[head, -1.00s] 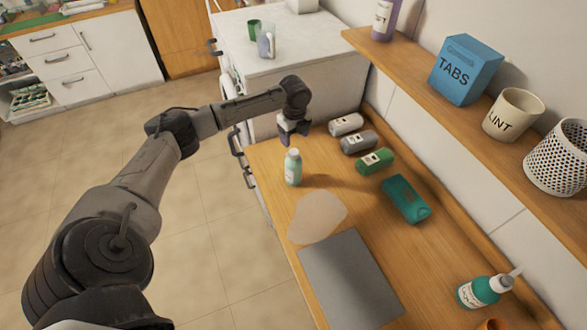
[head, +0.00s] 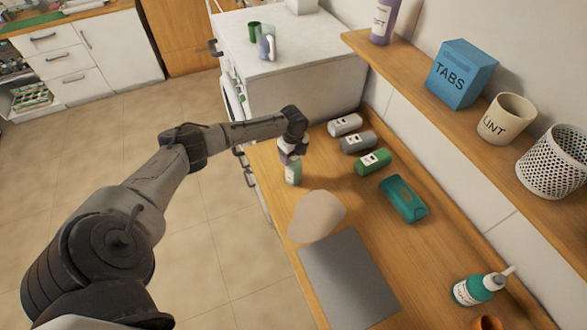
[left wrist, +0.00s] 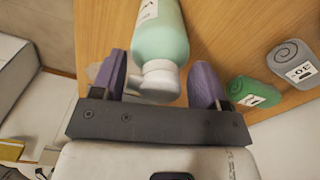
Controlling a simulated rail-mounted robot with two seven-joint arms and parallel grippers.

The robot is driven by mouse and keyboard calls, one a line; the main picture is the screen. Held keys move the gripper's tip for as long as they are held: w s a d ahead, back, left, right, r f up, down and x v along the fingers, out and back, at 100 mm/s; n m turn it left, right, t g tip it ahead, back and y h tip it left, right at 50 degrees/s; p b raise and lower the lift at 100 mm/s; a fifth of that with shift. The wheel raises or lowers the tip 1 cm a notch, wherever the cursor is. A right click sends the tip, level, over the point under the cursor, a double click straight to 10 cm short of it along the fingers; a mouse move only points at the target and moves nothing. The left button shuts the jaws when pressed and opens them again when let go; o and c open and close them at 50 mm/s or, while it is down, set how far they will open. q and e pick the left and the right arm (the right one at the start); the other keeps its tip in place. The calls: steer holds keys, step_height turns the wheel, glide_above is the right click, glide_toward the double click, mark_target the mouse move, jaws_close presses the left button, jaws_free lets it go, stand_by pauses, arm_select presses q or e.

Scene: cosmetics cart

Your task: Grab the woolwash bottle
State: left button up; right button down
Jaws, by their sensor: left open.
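A pale green bottle (head: 293,175) with a white cap stands upright near the left edge of the wooden counter (head: 275,205). I take it for the woolwash bottle, but its label is too small to read. My left gripper (head: 291,152) is over its top and hides the cap in the head view. In the left wrist view, the bottle (left wrist: 160,35) shows with its white cap between the two open purple fingers of my left gripper (left wrist: 158,78). The fingers do not visibly grip it. My right gripper is not in view.
Rolled towels, white (head: 345,124), grey (head: 358,141) and green (head: 373,161), lie right of the bottle. A teal case (head: 404,198), beige pad (head: 316,215) and grey mat (head: 350,280) lie nearer. A teal pump bottle (head: 472,290) stands lower right. A white appliance (head: 310,55) stands behind.

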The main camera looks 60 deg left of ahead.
arm_select(q)
jaws_close()
stand_by(0.7)
